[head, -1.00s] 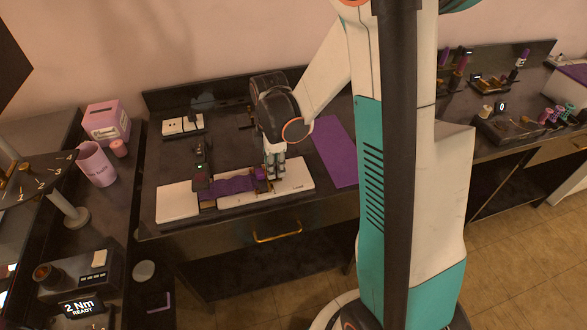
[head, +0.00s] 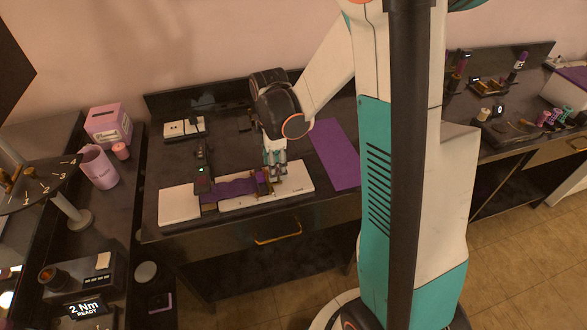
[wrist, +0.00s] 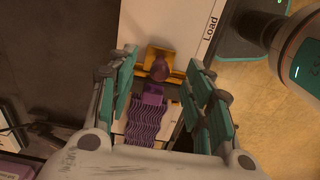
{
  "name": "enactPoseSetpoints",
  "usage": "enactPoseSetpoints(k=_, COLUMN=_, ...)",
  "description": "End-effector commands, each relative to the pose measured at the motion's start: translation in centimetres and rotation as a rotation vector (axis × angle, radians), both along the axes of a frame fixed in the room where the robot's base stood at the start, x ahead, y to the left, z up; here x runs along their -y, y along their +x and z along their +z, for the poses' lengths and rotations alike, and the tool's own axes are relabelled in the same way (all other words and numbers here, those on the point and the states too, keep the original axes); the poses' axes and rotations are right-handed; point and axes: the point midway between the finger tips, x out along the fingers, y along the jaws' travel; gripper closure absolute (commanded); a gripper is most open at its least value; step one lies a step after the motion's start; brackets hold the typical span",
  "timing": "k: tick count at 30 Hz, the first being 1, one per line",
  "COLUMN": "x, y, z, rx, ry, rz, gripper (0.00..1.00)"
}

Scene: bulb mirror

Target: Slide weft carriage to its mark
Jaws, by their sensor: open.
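The weft carriage, a gold block with a purple knob (wrist: 160,68), is in the upper middle of the wrist view. In the head view the carriage (head: 262,184) sits on the white loom bed, partly hidden by my fingers. A purple wavy woven strip (wrist: 155,121) runs from it, towards the left in the head view (head: 230,189). My gripper (wrist: 163,62) is open, with teal finger pads on both sides of the carriage; it also shows in the head view (head: 273,162). Contact cannot be told. A white plate (wrist: 195,25) reads "Load".
A dark post with a green light (head: 201,172) stands at the strip's left end. A purple mat (head: 334,154) lies to the right. A white switch box (head: 184,129) stands behind. A pink mug (head: 98,167) is on the left bench.

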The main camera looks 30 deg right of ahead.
Motion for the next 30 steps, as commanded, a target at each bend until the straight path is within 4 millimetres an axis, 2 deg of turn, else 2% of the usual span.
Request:
enactPoseSetpoints(k=1, x=0.0, y=0.0, z=0.8, rx=0.000, ry=0.000, rz=0.000, gripper=0.53)
enactPoseSetpoints(k=14, x=0.0, y=0.0, z=4.5, rx=0.000, ry=0.000, rz=0.000, gripper=0.53)
enactPoseSetpoints(k=30, x=0.0, y=0.0, z=4.6, rx=0.000, ry=0.000, rz=0.000, gripper=0.53)
